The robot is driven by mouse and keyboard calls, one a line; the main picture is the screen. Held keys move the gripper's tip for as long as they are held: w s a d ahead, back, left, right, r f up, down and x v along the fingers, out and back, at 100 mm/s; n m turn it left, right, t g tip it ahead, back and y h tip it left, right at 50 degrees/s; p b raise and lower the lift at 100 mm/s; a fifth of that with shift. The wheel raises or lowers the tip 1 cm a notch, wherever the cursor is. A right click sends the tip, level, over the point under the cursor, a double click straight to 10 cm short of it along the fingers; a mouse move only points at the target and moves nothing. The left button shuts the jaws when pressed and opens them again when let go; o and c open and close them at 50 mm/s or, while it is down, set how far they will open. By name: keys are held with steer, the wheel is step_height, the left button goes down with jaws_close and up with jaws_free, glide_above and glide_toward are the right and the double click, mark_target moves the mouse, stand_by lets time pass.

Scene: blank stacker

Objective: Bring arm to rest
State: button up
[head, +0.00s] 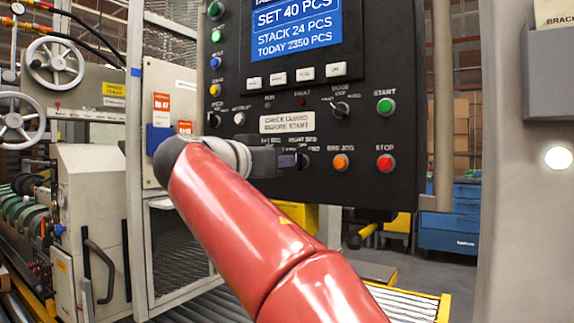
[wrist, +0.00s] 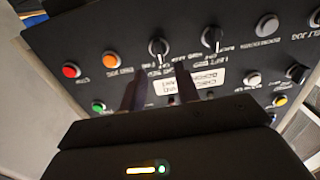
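My red arm reaches up from the bottom of the head view to the dark control panel (head: 345,120). My gripper (head: 300,161) is in front of the panel's lower row, beside a knob partly hidden behind it. In the wrist view the panel (wrist: 240,68) is upside down, and my gripper (wrist: 160,90) shows two dark fingers apart with nothing between them. Beyond the fingers are a white label plate (wrist: 185,82) and two rotary knobs, one left (wrist: 158,47) and one right (wrist: 211,38). Whether a fingertip touches the panel I cannot tell.
The orange button (head: 341,162), red STOP button (head: 385,163) and green START button (head: 386,106) are right of my gripper. A guard frame (head: 137,200) stands left of my arm. A roller conveyor (head: 405,302) lies below, and a grey post (head: 525,220) stands at right.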

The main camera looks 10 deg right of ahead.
steer(key=shift+v, duration=0.9)
steer(key=shift+d+f, duration=0.1)
steer(key=s+d+f+n+g+y, duration=0.1)
steer(key=s+d+f+n+y, duration=0.15)
steer(key=f, duration=0.35)
steer(key=s+d+f+n+g+y, duration=0.2)
steer(key=s+d+f+n, duration=0.1)
steer(key=f, duration=0.3)
steer(key=s+f+n+g+y, duration=0.1)
steer(key=s+f+y, duration=0.1)
steer(key=s+f, duration=0.5)
steer(key=s+f+n+g+y, duration=0.1)
steer(key=s+f+y, duration=0.2)
steer(key=s+f, duration=0.4)
steer(key=s+f+n+g+y, duration=0.1)
steer(key=s+f, duration=0.6)
steer(key=f, duration=1)
steer(key=shift+d+f+g+y, duration=0.25)
steer(key=shift+g+y, duration=0.35)
steer(key=shift+y, duration=0.55)
steer(key=shift+n, duration=0.25)
